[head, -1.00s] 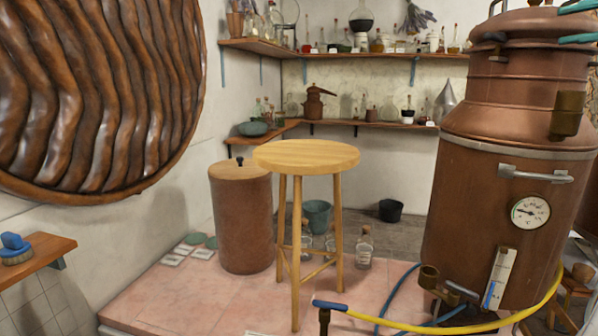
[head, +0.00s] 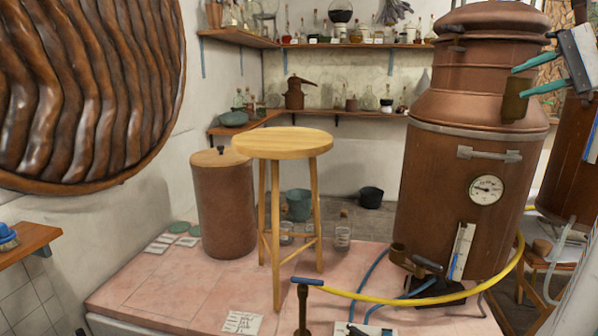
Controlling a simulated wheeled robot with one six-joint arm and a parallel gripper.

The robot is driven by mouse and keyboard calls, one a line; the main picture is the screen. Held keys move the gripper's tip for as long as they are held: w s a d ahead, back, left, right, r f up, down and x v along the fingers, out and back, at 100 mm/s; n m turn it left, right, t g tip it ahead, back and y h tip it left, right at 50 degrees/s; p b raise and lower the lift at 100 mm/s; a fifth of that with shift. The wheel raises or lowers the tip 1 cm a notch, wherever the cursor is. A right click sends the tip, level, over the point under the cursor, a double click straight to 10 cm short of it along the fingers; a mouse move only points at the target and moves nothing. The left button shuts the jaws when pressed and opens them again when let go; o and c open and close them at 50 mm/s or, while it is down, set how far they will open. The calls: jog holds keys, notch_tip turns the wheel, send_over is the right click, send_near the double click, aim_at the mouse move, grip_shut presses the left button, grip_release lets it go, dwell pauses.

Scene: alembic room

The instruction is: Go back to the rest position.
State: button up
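My gripper (head: 515,81) shows at the upper right of the head view. Its two teal fingers point left and stand apart, with nothing between them. I cannot tell how far the fingers are from the still's surface.
A round wooden stool (head: 283,142) and a brown drum (head: 222,205) stand on the pink tiled platform (head: 170,280). A yellow hose (head: 400,299) curves around the still's foot. Shelves (head: 350,46) with glassware line the back. A second copper vessel (head: 570,155) stands at right.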

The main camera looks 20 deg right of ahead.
jog(key=s+a+f+n+g+h, duration=0.3)
jog(key=a+f+n+g, duration=0.45)
jog(key=a+f, duration=1.55)
jog(key=s+a+f+n+g+h, duration=0.1)
jog(key=s+a+f+n, duration=0.2)
jog(key=a, duration=0.3)
jog(key=s+a+f+n+g+h, duration=0.1)
jog(key=s+a+f+n+h, duration=0.1)
jog(key=a, duration=0.5)
jog(key=s+f+n, duration=0.1)
jog(key=s+n, duration=0.1)
jog(key=s, duration=0.1)
jog(key=shift+s+a+f, duration=0.3)
jog(key=shift+s, duration=0.1)
jog(key=shift+a, duration=0.1)
